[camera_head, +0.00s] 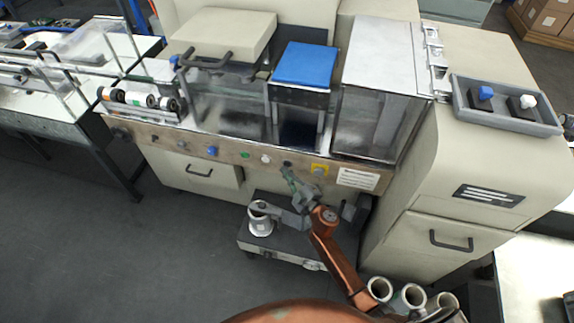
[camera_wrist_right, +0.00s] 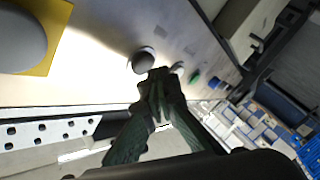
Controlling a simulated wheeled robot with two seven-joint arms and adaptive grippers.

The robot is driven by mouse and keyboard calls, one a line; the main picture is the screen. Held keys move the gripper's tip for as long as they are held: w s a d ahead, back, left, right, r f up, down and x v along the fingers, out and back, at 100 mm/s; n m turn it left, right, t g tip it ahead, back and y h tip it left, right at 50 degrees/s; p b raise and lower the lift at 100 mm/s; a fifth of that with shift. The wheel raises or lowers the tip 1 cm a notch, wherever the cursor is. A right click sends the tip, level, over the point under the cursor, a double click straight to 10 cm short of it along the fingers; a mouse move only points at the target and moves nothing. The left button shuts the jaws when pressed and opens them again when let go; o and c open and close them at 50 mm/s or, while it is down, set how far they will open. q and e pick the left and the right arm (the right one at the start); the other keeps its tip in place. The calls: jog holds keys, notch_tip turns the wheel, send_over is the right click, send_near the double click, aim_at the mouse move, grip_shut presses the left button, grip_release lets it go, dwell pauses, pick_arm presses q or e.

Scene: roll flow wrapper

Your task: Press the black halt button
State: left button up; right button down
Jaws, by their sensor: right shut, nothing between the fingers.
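The black button (camera_wrist_right: 143,60) is a round dark knob on the machine's metal control strip in the right wrist view. In the head view the black button (camera_head: 287,163) is small and sits right above my fingertips, between the white button (camera_head: 266,159) and the yellow plate (camera_head: 320,170). My right gripper (camera_head: 287,172) is shut and empty, with its greenish fingers pointing at the strip. In the right wrist view its fingertips (camera_wrist_right: 158,76) are at the button's lower right edge. I cannot tell whether they touch it. My left gripper is not in view.
A green button (camera_head: 244,155) and a blue button (camera_head: 212,151) lie farther left on the strip. A grey knob (camera_wrist_right: 18,40) on yellow is close by in the wrist view. Below stands a dark cart (camera_head: 285,247). Open floor lies to the left.

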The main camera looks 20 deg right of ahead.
jog(key=shift+s+a, duration=0.1)
jog(key=s+a, duration=0.1)
jog(key=s, duration=0.1)
jog(key=s+a, duration=0.2)
jog(key=shift+s+p, duration=0.1)
jog(key=shift+p, duration=0.3)
jog(key=shift+f, duration=0.1)
dwell(0.9)
